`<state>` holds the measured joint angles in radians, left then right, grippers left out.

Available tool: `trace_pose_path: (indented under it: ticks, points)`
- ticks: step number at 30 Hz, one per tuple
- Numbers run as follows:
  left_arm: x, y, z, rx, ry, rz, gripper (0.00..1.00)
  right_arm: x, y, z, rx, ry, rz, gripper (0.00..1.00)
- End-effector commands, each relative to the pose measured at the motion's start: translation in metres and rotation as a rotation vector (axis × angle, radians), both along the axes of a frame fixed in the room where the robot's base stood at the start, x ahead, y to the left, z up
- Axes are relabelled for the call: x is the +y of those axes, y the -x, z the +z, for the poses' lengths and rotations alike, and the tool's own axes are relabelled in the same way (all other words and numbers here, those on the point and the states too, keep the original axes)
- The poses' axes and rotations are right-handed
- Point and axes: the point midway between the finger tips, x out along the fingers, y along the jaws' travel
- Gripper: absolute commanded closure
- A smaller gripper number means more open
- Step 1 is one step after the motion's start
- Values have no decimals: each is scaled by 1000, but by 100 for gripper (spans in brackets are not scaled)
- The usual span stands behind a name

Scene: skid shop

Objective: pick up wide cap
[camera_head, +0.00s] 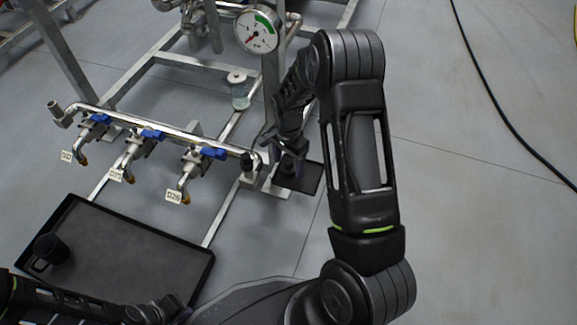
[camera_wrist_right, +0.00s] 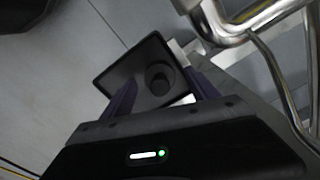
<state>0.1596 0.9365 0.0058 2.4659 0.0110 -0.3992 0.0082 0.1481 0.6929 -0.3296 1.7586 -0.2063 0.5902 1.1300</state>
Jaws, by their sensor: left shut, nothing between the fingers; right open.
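The wide cap (camera_wrist_right: 158,79) appears to be the dark round piece on a small dark square tray (camera_wrist_right: 124,72) in the right wrist view. My right gripper (camera_wrist_right: 163,92) is open, with one finger on each side of the cap as seen from the wrist; I cannot tell whether they touch it. In the head view my right gripper (camera_head: 286,150) points down over the same small tray (camera_head: 308,180), and the arm largely hides the cap. My left gripper (camera_head: 165,309) is shut and empty at the bottom left.
A pipe manifold (camera_head: 160,128) with blue-handled valves and tags stands left of my right gripper. A gauge (camera_head: 256,31) is mounted above. A large black tray (camera_head: 125,243) holds a dark mug (camera_head: 50,249). Metal frame bars run close by. The floor at right is clear except a cable (camera_head: 500,110).

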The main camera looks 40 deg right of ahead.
Motion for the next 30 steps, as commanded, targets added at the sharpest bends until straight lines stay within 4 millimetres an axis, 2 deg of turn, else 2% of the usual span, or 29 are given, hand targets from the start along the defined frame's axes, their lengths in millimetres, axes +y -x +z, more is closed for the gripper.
trace_pose_path:
  ticks: [5, 27, 30]
  points:
    - [0, 0, 0, 0, 0, 0, 100, 0, 0, 0, 0, 0, 0, 32]
    - [0, 0, 0, 0, 0, 0, 100, 0, 0, 0, 0, 0, 0, 93]
    - [0, 0, 0, 0, 0, 0, 100, 0, 0, 0, 0, 0, 0, 95]
